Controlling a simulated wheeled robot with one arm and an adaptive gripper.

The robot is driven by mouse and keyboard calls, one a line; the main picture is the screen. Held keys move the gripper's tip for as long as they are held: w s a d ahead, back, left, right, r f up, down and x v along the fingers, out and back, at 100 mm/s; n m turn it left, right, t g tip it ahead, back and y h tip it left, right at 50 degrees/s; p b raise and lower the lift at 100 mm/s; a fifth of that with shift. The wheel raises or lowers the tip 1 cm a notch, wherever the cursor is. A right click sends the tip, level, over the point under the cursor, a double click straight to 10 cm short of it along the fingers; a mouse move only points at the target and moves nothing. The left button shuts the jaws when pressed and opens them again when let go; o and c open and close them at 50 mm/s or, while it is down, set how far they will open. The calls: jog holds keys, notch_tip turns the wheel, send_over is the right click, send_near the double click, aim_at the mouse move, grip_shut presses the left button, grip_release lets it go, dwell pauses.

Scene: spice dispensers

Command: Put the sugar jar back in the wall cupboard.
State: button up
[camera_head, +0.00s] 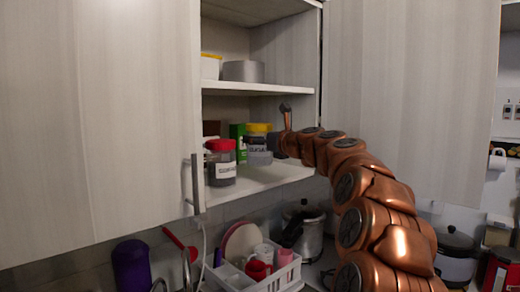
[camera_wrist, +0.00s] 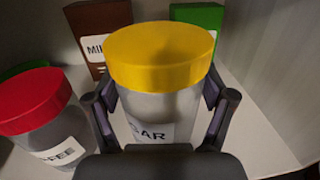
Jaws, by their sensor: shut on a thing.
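The sugar jar has a yellow lid and a clear grey body with a label ending in "AR". In the wrist view the jar (camera_wrist: 160,105) stands upright between the two fingers of my gripper (camera_wrist: 160,110), which is shut on it. In the head view the jar (camera_head: 258,145) is inside the open wall cupboard (camera_head: 262,88), at or just above the lower shelf (camera_head: 255,183). I cannot tell whether its base touches the shelf. My gripper (camera_head: 277,143) reaches it from the right.
A red-lidded coffee jar (camera_head: 221,162) stands left of the sugar jar. A brown box (camera_wrist: 97,33) and a green box (camera_wrist: 197,15) stand behind it. The cupboard doors are open at left (camera_head: 100,110) and right (camera_head: 410,100). A dish rack (camera_head: 262,272) is below.

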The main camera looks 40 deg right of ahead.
aim_at(259, 149)
jog(key=shift+w, duration=0.25)
jog(key=shift+w+d+f, duration=0.1)
jog(key=shift+f, duration=1.65)
jog(key=o, duration=1.7)
jog(key=shift+f, duration=0.2)
jog(key=shift+c, duration=0.2)
jog(key=shift+r, duration=0.15)
jog(key=s+b, duration=0.2)
jog(key=s, duration=1)
jog(key=shift+d+b, duration=0.2)
jog(key=shift+b, duration=0.2)
